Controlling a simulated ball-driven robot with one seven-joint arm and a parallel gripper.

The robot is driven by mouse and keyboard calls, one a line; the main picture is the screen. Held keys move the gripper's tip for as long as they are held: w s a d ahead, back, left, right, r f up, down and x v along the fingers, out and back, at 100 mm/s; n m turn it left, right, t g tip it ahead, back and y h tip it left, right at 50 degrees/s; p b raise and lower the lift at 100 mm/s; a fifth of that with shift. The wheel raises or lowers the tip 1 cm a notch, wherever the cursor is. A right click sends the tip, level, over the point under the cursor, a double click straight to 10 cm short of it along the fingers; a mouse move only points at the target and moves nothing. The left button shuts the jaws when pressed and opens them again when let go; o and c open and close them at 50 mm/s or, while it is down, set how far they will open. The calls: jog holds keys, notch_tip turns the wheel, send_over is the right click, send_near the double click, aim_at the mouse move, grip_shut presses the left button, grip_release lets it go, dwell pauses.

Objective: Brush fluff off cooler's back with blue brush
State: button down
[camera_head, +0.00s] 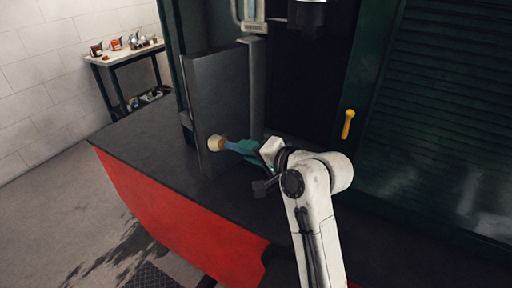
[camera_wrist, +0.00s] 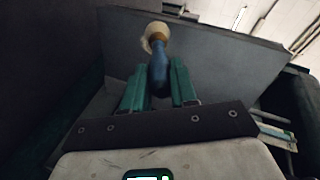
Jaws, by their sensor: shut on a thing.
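My gripper (camera_wrist: 158,82) is shut on the blue brush (camera_wrist: 157,66), whose handle lies between the green fingers. The brush also shows in the head view (camera_head: 238,147), pointing left with its pale round bristle head (camera_head: 216,143) at the face of a grey upright panel, seemingly the cooler's back (camera_head: 205,90). The bristles look close to or touching the panel; I cannot tell which. The panel also fills the upper middle of the wrist view (camera_wrist: 210,50). No fluff can be made out in either view.
The panel stands on a dark deck (camera_head: 140,150) with a red side (camera_head: 165,210). A green louvred wall (camera_head: 440,110) with a yellow handle (camera_head: 348,124) is at the right. A side table (camera_head: 125,54) with small pots stands at the back left. The deck left of the panel is clear.

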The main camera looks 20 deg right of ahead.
jog(key=shift+w+d, duration=1.05)
jog(key=shift+d, duration=1.4)
jog(key=s+a, duration=0.2)
jog(key=a, duration=0.4)
jog(key=shift+s+f, duration=0.25)
jog(key=s+d, duration=0.2)
jog(key=s, duration=0.3)
jog(key=shift+s+d, duration=0.2)
jog(key=shift+s, duration=0.1)
